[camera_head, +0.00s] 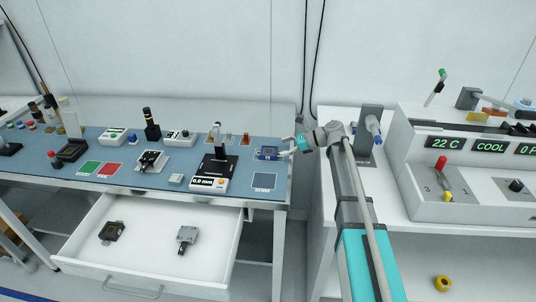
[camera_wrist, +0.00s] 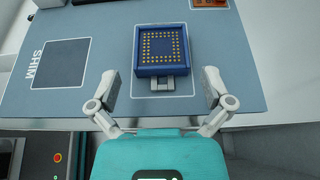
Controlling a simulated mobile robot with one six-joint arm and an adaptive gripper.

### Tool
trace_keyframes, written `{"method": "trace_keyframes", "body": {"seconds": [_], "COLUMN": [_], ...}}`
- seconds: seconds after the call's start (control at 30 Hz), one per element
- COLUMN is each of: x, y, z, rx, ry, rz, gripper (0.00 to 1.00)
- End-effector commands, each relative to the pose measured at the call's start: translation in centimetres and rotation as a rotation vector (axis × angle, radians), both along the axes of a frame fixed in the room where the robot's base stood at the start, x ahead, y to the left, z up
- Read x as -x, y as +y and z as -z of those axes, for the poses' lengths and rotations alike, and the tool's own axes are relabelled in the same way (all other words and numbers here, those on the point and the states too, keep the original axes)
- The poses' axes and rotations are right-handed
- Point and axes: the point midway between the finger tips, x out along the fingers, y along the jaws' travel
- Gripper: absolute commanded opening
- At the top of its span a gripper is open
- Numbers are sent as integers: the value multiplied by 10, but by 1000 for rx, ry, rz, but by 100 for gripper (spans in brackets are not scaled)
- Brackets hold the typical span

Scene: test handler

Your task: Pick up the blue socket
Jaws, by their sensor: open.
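The blue socket (camera_wrist: 160,68) is a square blue frame with rows of gold contacts around its inside and a small grey latch at its near edge. It lies flat on the blue mat (camera_wrist: 105,42) in the wrist view. In the head view the socket (camera_head: 267,153) sits near the right end of the mat. My gripper (camera_wrist: 166,88) is open and empty, its two fingers spread wide on the left and right of the socket's near end. In the head view my gripper (camera_head: 291,146) is just right of the socket. I see no contact.
A dark SHIM square (camera_wrist: 61,63) lies left of the socket. An orange block (camera_wrist: 293,3) is at upper right. A stand with a gauge (camera_head: 217,165) is left of the socket. The drawer (camera_head: 150,243) below is open. The bench's right edge is close.

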Motion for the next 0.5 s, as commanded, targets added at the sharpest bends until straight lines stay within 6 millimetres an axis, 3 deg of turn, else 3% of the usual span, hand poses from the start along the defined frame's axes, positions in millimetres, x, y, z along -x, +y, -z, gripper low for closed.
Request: {"method": "trace_keyframes", "body": {"seconds": [0.5], "x": [-3], "y": [45], "z": [21], "rx": [0], "ry": [1], "rz": [-2], "gripper": [100]}}
